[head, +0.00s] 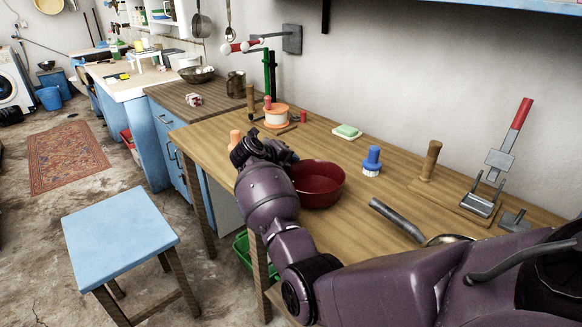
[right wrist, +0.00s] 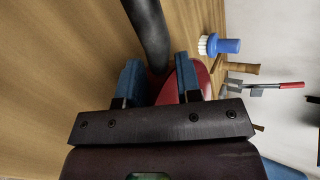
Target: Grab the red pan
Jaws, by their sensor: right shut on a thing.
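The red pan (head: 322,188) sits on the wooden table near its front edge, partly hidden behind my right gripper. My right gripper (head: 286,156) is at the pan's left side, just over the rim. In the right wrist view my right gripper (right wrist: 157,68) is shut with its blue fingers on either side of the pan's dark handle (right wrist: 148,30). Part of the red pan (right wrist: 178,82) shows between and beside the fingers. Whether the pan touches the table cannot be told for sure. My left gripper is not in view.
Behind the pan stand a blue brush (head: 371,161), a green-and-white soap (head: 347,131) and an orange-and-white spool (head: 277,117). A metal tool on a wooden board (head: 454,203) stands to the right. A blue stool (head: 118,236) is at the left front.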

